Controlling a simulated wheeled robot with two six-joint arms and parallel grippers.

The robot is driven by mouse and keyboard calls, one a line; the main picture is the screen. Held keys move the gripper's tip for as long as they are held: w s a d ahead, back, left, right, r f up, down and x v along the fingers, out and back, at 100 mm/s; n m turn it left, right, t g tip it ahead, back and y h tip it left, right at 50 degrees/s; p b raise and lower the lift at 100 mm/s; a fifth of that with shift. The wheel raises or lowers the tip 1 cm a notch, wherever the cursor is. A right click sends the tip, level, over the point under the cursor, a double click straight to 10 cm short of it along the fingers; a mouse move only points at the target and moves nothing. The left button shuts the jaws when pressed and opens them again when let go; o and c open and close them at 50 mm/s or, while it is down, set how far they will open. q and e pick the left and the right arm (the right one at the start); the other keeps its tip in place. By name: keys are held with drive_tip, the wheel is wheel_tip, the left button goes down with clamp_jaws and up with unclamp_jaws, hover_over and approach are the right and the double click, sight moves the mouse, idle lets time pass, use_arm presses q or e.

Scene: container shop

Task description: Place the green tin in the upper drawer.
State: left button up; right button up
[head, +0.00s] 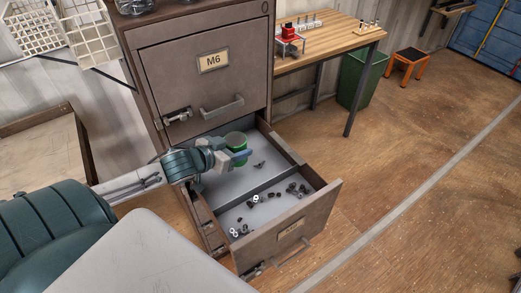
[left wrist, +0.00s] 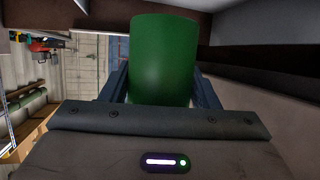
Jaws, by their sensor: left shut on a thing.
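My left gripper (head: 229,155) is shut on the green tin (head: 237,141), above the inside of the open lower drawer (head: 291,232). I cannot tell from the head view whether the tin touches the drawer floor. In the left wrist view the tin (left wrist: 164,62) fills the space between the fingers (left wrist: 162,85). The upper drawer (head: 205,72), labelled M6, is closed, with a grey handle on its front and a latch at its lower left. My right gripper is not in view.
The open drawer has a divider and loose nuts and bolts (head: 256,199) in its front part. A workbench (head: 335,42) with tools, a green bin (head: 362,78) and an orange stool (head: 407,65) stand to the right. The floor (head: 400,170) right of the drawer is clear.

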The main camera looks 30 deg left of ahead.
use_arm(q)
drive_tip(key=w+d, duration=0.2)
drive_tip(key=w, duration=0.9)
drive_tip(key=f, duration=0.2)
drive_tip(key=f+p, duration=0.1)
drive_tip(key=f, duration=0.2)
drive_tip(key=shift+s+a+f, duration=0.1)
drive_tip(key=shift+s+f, duration=0.2)
drive_tip(key=shift+f, duration=0.65)
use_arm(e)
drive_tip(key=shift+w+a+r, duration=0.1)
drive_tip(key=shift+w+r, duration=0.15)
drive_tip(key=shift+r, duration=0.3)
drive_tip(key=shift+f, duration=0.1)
use_arm(q)
drive_tip(key=o, duration=1.2)
drive_tip(key=shift+f, duration=0.1)
